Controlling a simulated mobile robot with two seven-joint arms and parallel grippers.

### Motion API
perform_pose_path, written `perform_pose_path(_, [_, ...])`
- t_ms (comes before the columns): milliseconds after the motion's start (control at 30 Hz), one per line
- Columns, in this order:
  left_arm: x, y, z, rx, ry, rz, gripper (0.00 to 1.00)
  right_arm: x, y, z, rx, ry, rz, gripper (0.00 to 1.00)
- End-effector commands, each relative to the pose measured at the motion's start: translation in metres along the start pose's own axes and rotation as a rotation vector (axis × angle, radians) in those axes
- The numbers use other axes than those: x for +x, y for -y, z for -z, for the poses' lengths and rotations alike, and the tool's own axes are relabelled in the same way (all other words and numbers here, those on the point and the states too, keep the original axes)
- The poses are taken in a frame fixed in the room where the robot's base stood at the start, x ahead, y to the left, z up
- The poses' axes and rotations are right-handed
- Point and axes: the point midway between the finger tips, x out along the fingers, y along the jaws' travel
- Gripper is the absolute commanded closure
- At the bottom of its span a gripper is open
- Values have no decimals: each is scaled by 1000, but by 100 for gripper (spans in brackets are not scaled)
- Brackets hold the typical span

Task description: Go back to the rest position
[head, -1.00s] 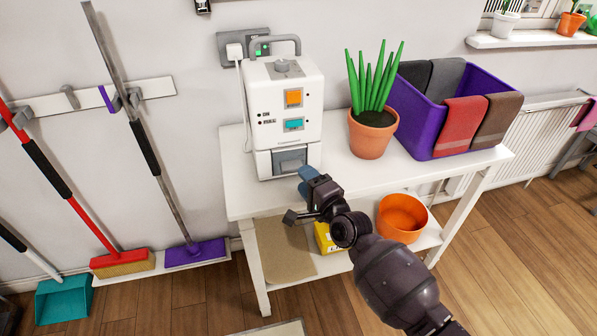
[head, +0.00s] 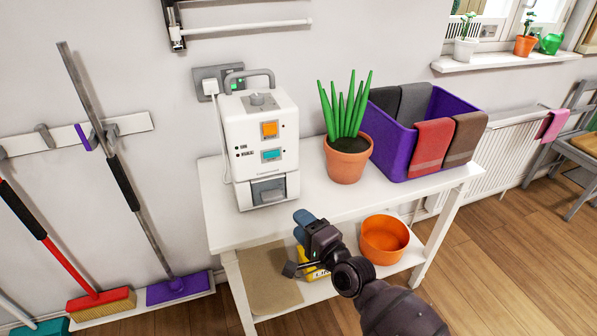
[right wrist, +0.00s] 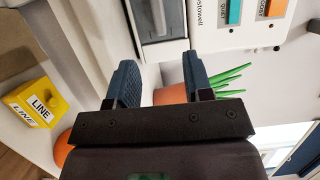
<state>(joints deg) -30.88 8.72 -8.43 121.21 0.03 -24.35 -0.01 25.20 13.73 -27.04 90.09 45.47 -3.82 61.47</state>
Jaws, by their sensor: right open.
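My right gripper (head: 300,226) is open and empty in front of the white table's front edge, below and to the right of the white dryer machine (head: 262,150). In the right wrist view its two blue fingers (right wrist: 160,85) stand apart with nothing between them. The machine has an orange button, a teal button, a top knob and a grey front flap (head: 268,191), which looks shut. The flap also shows beyond the fingers in the right wrist view (right wrist: 158,22). My left gripper is not in view.
The white table (head: 330,208) also bears a potted plant (head: 347,160) and a purple bin (head: 395,140) with cloths. Its lower shelf holds an orange bowl (head: 384,240), a yellow box (right wrist: 35,100) and a brown mat (head: 268,280). Brooms (head: 145,215) hang at left.

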Motion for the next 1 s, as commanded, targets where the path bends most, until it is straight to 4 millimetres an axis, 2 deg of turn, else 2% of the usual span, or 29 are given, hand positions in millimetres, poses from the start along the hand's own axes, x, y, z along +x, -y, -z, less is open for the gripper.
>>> perform_pose_path(133, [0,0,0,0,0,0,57,0,0,0,-22,0,0,53])
perform_pose_path(233, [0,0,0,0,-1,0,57,0,-2,-1,-102,6,-11,53])
perform_pose_path(333, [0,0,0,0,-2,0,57,0,-1,-4,-260,21,-25,53])
perform_pose_path(567, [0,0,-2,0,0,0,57,-4,24,-1,-668,21,-26,53])
perform_pose_path(667, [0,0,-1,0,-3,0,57,-16,27,4,-827,6,-47,53])
perform_pose_path(767, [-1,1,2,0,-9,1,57,-36,26,10,-988,-15,-91,53])
perform_pose_path(867, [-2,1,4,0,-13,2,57,-60,20,18,-1126,-34,-149,53])
perform_pose_path(1000, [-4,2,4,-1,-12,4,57,-105,7,29,-1294,-54,-261,53])
